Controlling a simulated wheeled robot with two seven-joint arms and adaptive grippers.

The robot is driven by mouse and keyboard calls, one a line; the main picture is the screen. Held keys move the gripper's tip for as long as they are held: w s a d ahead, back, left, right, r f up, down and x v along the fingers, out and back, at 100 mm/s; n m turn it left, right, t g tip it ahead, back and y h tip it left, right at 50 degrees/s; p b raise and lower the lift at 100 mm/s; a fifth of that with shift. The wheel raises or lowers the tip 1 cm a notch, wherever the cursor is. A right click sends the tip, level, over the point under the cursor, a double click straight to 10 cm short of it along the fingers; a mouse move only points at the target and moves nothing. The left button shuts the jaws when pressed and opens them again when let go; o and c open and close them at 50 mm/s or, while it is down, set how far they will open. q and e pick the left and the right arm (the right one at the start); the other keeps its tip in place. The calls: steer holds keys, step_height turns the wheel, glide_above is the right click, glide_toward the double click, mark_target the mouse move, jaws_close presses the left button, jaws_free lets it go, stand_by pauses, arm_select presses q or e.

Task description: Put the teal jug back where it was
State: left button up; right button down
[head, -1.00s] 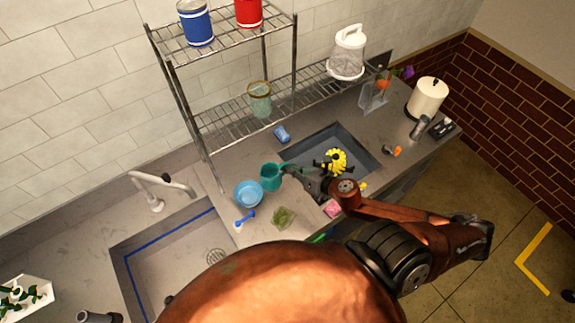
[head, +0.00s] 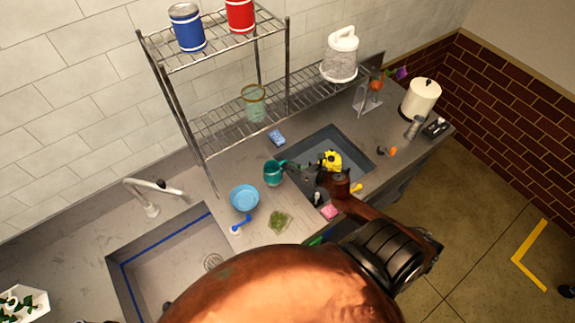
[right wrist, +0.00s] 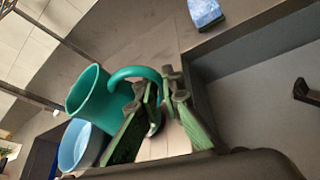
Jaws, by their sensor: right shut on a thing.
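The teal jug (head: 273,174) is at the left edge of the sunken basin in the head view, just right of the blue bowl. It shows large in the right wrist view (right wrist: 90,98), mouth toward the upper left of the picture, with its curved handle toward my fingers. My right gripper (head: 291,167) reaches in from the right, shut on the jug's handle. Its green-padded fingers stand on both sides of the handle in the right wrist view (right wrist: 160,105). I cannot tell whether the jug's base touches the counter. My left gripper is not in view.
The blue bowl (head: 244,198) is close left of the jug. A green sponge-like block (head: 281,220) lies in front. A blue-and-white sponge (head: 277,137) lies behind. The basin (head: 300,150) holds a yellow flower-like thing (head: 331,159). A wire rack (head: 222,125) stands behind.

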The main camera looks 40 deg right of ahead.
steer(key=shift+f, duration=0.1)
steer(key=c, duration=2.5)
jaws_free()
steer(key=shift+f, duration=0.1)
steer(key=o, duration=0.4)
steer(key=shift+s, duration=0.1)
steer(key=b+v, duration=0.2)
steer(key=v, duration=1)
